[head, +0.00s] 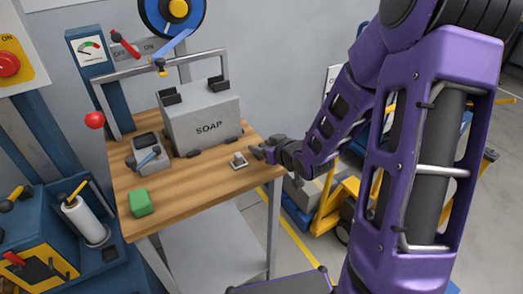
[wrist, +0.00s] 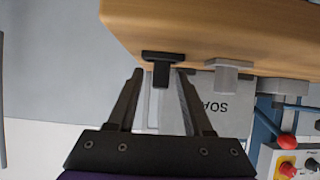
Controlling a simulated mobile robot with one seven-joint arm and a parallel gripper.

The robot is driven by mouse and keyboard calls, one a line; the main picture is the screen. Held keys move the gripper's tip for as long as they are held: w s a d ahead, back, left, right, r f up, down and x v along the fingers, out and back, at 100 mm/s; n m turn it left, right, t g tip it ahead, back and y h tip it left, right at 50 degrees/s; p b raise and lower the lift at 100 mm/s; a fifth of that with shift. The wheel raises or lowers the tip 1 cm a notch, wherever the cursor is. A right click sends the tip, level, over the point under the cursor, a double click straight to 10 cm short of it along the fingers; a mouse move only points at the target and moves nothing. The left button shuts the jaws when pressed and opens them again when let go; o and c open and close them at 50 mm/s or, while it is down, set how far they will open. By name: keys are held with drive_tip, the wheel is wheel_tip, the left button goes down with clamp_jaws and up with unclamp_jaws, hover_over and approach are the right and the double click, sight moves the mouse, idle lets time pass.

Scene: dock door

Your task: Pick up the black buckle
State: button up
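The black buckle (wrist: 162,58) shows in the wrist view as a dark T-shaped piece at the wooden bench top. My gripper (wrist: 161,74) is open, its two dark fingers spread left and right of the buckle's stem. The fingertips are close to the buckle; I cannot tell whether they touch it. In the head view my gripper (head: 261,152) is at the right edge of the bench, and I cannot separate the black buckle from the dark fingers there.
A grey buckle-like piece (head: 239,160) lies just left of my gripper; it also shows in the wrist view (wrist: 229,67). A grey SOAP box (head: 197,118), a grey tray (head: 135,159) and a green block (head: 141,202) are on the wooden bench (head: 205,188). Its front middle is clear.

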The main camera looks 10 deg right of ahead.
clamp_jaws()
